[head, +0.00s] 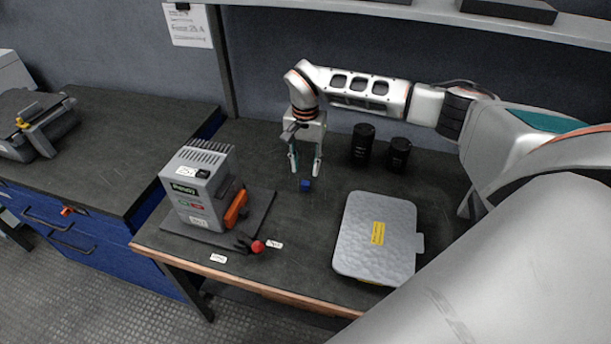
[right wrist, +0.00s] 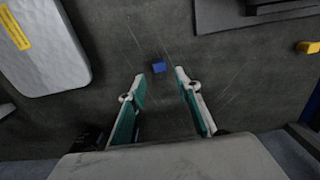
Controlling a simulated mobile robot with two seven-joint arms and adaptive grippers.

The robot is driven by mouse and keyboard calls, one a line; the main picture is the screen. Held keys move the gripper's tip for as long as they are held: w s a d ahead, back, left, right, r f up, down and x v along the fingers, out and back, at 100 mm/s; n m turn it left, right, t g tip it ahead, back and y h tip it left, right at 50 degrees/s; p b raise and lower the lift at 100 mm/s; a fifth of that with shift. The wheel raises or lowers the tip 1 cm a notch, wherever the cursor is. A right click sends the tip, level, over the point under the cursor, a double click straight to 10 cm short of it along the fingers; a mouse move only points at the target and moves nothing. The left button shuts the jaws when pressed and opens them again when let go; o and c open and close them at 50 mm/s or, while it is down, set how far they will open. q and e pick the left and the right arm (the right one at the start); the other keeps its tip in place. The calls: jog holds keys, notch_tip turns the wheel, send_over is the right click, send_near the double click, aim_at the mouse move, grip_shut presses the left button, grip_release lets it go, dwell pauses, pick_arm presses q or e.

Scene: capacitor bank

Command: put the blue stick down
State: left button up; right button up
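A small blue block (head: 305,185), seemingly the blue stick seen short or end-on, is on or just above the dark workbench top. It also shows in the right wrist view (right wrist: 159,67), beyond the fingertips and centred between them. My right gripper (head: 305,175) points down over it, fingers apart, with nothing between them; the open fingers also show in the right wrist view (right wrist: 161,76). The block looks apart from both fingers. My left gripper is in neither view.
A grey power unit (head: 196,185) with an orange part stands left on a dark mat (head: 262,208). A red ball-tipped item (head: 257,246) lies in front. A grey case (head: 352,235) lies right. Two black cylinders (head: 362,143) stand behind. Bare bench surrounds the block.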

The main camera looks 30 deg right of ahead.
aim_at(305, 183)
notch_tip(305, 183, up, 6)
dwell(0.8)
